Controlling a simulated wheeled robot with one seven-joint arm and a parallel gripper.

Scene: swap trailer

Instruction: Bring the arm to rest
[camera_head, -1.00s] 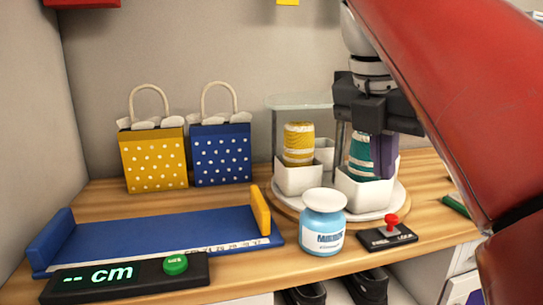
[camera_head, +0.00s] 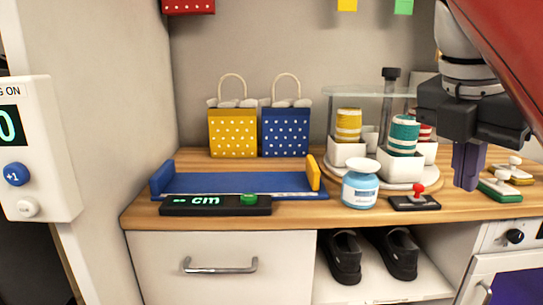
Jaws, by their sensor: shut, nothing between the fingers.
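My gripper (camera_head: 467,184) is at the right of the head view, in front of the counter's right part. Its purple fingers point down, are shut and hold nothing. The red arm comes in from the upper right corner. The gripper is apart from the round carousel (camera_head: 352,172) behind it and to its left, and hides part of that area. A teal-striped can (camera_head: 404,135) and a yellow-striped can (camera_head: 348,125) stand in white bins on the carousel. A red-striped can (camera_head: 425,131) is partly hidden behind.
A white-lidded blue jar (camera_head: 360,190) and a red joystick box (camera_head: 415,200) stand near the counter's front edge. Left are a blue measuring tray (camera_head: 230,183) and two dotted bags. Black shoes (camera_head: 345,257) sit below. A white counter device (camera_head: 40,150) stands far left.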

